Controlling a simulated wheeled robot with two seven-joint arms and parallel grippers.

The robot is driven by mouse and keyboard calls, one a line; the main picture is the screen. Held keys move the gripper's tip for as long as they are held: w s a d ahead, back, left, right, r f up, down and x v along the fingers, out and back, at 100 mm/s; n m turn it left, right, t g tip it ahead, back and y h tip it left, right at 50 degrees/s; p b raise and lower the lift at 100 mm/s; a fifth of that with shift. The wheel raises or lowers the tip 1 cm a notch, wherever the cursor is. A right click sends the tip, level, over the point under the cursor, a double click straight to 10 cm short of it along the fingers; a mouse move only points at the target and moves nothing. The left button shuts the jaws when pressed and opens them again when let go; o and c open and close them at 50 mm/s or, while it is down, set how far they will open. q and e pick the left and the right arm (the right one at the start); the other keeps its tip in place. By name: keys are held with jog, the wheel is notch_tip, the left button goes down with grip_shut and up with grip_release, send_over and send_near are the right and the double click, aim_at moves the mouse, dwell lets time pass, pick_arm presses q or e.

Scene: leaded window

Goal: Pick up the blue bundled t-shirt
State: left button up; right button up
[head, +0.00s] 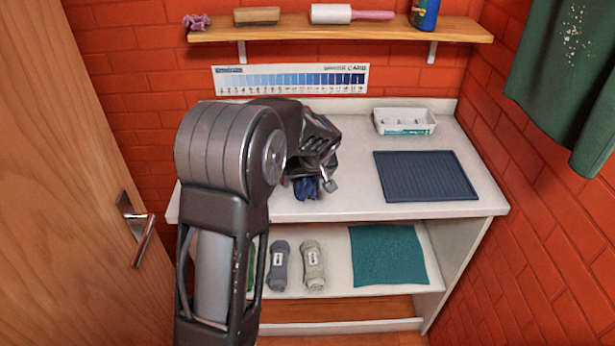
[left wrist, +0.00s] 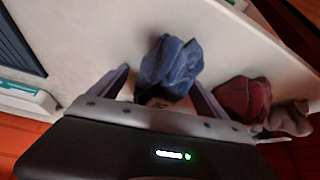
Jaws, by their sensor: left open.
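The blue bundled t-shirt (left wrist: 170,62) lies on the white counter, crumpled into a small bundle. In the head view, part of the blue t-shirt (head: 306,189) shows just below my left gripper (head: 318,183); the rest is hidden behind the hand. In the left wrist view, my left gripper (left wrist: 161,77) is open. The t-shirt shows between and a little beyond its two fingers. I cannot tell whether the fingers touch it. My right gripper is not in view.
A maroon bundle (left wrist: 243,98) and a greyish bundle (left wrist: 289,119) lie beside the t-shirt. A dark ribbed mat (head: 425,176) and a white tray (head: 404,121) are on the counter's right. Rolled cloths (head: 313,265) and a teal cloth (head: 388,255) lie on the lower shelf.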

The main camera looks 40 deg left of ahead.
pick_arm(q)
jog(key=shift+c, duration=0.4)
jog(key=c, duration=1.5)
